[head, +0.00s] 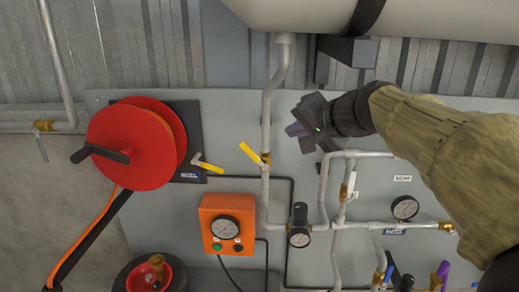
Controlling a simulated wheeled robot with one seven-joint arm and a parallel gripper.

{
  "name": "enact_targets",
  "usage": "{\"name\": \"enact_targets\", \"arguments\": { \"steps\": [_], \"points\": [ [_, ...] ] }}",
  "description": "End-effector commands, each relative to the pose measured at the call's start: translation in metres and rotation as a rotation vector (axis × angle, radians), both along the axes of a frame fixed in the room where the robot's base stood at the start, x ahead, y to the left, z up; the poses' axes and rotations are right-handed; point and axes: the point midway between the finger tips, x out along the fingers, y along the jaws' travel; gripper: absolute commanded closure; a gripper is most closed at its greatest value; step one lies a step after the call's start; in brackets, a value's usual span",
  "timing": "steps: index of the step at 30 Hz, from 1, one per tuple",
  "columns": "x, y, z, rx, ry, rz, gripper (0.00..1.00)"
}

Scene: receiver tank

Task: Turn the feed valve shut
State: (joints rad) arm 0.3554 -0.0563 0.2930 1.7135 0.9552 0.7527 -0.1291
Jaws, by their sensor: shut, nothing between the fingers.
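A yellow lever valve (251,153) sits on the vertical grey pipe that drops from the tank. Its lever slants up and left from a brass body, at an angle to the pipe. No label on it can be read, so I cannot tell for sure that it is the feed valve. My gripper (295,130) is shut and empty, right of this pipe and a little above the lever, apart from it in the picture. Its depth from the panel is unclear. A second yellow lever (208,166) points right beside the hose reel.
A red hose reel (137,144) stands out at left. Below are an orange gauge box (228,227), a black regulator with gauge (299,227) and a white lever valve (348,190). The tank (420,18) hangs overhead. Bare panel lies between the pipe and my gripper.

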Motion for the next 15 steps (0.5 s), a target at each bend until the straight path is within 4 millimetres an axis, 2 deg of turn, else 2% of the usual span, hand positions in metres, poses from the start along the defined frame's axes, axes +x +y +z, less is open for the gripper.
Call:
{"name": "enact_targets", "arguments": {
  "steps": [8,15],
  "points": [
    [0.008,0.006,-0.005,-0.001,0.004,0.002,1.00],
    [0.035,0.025,-0.022,0.000,0.007,0.002,1.00]
  ]
}}
